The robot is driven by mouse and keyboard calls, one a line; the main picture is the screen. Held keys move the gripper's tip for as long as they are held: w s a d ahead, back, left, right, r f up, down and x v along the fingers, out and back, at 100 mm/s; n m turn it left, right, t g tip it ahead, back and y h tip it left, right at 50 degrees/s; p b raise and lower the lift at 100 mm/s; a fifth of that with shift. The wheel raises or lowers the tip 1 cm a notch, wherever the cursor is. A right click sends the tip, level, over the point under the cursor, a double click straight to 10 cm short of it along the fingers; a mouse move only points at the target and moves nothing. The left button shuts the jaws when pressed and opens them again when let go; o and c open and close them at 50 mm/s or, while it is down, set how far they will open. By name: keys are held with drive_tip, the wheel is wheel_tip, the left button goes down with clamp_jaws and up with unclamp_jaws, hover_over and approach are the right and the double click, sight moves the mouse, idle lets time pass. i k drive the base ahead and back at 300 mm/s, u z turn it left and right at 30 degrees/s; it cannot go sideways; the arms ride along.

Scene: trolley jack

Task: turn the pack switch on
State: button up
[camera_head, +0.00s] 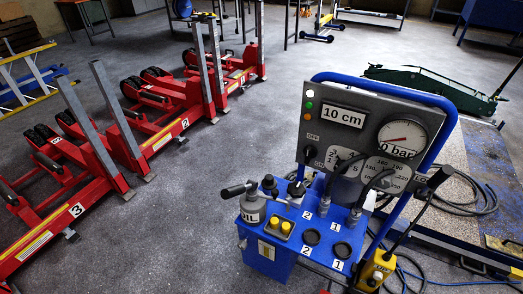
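A blue hydraulic power pack (268,262) stands in the front right of the head view. Its grey control panel (322,88) has a display reading "10 cm" and a round pressure gauge (402,139) with its needle toward the lower left. Small orange and green lamps (309,100) sit at the panel's upper left edge. A dark rotary switch (309,152) sits on the lower left of the panel below an "OFF" label; its exact setting is too small to read. No label visibly names it the pack switch. My gripper is not in view.
Red numbered lifting units (120,176) with grey posts stand on the left. A green trolley jack (430,85) lies behind the pack. A yellow control box (375,271) and cables (450,280) are at the pack's right. Grey floor (190,230) left of the pack is clear.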

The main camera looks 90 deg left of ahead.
sight(309, 152)
drive_tip(key=u, duration=3)
drive_tip(key=k, duration=1.1)
drive_tip(key=z, duration=0.45)
drive_tip(key=i, duration=0.9)
